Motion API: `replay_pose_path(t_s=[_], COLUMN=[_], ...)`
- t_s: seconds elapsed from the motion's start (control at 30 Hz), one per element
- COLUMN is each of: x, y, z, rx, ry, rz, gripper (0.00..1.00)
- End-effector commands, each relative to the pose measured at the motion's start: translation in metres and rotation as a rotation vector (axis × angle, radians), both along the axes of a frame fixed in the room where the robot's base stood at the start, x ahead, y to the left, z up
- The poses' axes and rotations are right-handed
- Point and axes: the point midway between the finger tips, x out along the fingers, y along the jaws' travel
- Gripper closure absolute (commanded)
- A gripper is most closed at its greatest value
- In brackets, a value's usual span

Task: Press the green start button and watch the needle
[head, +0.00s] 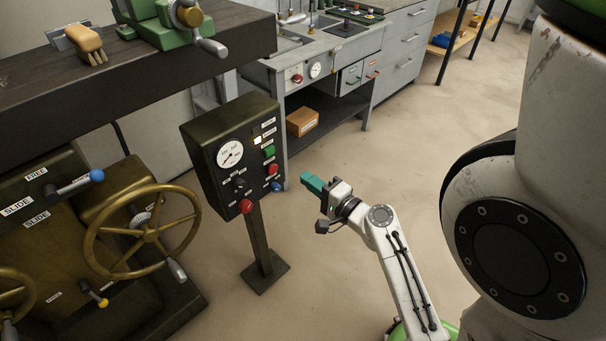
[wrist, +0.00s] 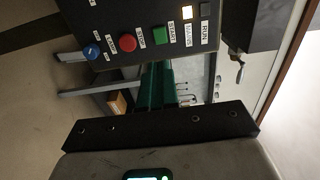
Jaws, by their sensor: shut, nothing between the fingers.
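A dark control box (head: 203,150) stands on a post, with a white round gauge (head: 230,154) on its face. The gauge has a dark needle, too small to read exactly. The green start button (head: 269,151) is on the right of the face, above a red button. In the wrist view the green button (wrist: 158,35) shows beside a START label, with nothing touching it. My gripper (head: 313,184), with teal fingers, is shut and empty, to the right of the box and apart from it. Its fingers (wrist: 154,88) also show in the wrist view, below the button.
A red button (head: 272,169), a blue button (head: 277,186) and a red knob (head: 245,206) are on the same face. A lit lamp (wrist: 187,13) is near the green button. A brass handwheel (head: 150,235) stands left of the post. The floor around my arm is clear.

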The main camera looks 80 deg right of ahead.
Motion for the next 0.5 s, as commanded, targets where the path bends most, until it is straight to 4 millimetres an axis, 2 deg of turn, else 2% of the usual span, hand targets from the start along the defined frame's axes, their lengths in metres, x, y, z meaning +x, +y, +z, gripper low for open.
replay_pose_path(t_s=[0.3, 0.5], x=[0.054, 0.083], y=[-0.033, -0.051], z=[0.003, 0.003], rx=[-0.001, -0.001], ry=[-0.002, 0.0], rz=[0.002, 0.001], gripper=[1.0, 1.0])
